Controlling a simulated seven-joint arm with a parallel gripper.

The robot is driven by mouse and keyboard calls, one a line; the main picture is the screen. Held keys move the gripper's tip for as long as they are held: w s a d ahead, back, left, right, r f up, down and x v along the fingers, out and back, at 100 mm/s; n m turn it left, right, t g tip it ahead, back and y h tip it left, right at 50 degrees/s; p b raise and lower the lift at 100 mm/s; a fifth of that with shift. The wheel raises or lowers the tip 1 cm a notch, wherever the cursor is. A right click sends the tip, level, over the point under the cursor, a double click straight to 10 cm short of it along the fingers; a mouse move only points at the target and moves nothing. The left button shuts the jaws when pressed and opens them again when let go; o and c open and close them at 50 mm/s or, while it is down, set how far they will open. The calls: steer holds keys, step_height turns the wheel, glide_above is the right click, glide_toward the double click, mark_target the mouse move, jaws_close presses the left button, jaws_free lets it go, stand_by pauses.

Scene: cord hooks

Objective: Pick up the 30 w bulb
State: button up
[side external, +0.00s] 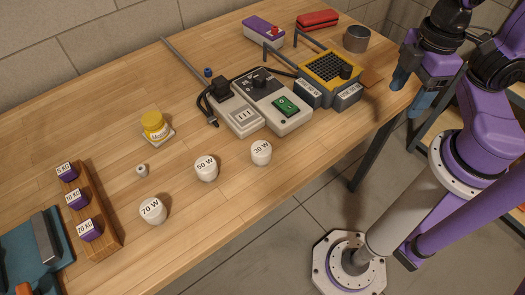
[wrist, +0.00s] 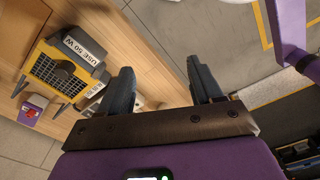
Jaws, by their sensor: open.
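The bulb marked 30 W (side external: 261,155) is a small rounded white piece standing on the wooden table near its front edge, below the control box in the side view. Beside it stand similar white bulbs marked 50 W (side external: 206,170) and 70 W (side external: 153,211). My gripper (side external: 400,82) is at the right end of the table, well to the right of the 30 W bulb and apart from it. The wrist view shows its two dark fingers (wrist: 163,88) spread with nothing between them. I cannot make out the 30 W bulb in the wrist view.
A grey control box (side external: 262,103) with a green switch lies behind the bulbs. A yellow-topped grid box (side external: 332,70) stands between it and my gripper; it also shows in the wrist view (wrist: 45,88).

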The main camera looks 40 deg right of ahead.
steer(key=shift+o, duration=0.6)
steer(key=n, duration=0.4)
glide_above(260, 148)
steer(key=f, duration=1.1)
steer(key=shift+w+d, duration=0.25)
steer(key=shift+s+a+f, duration=0.15)
steer(key=shift+f, duration=1.25)
steer(key=shift+s+a+f, duration=0.15)
steer(key=shift+f, duration=1.2)
steer(key=shift+c, duration=0.3)
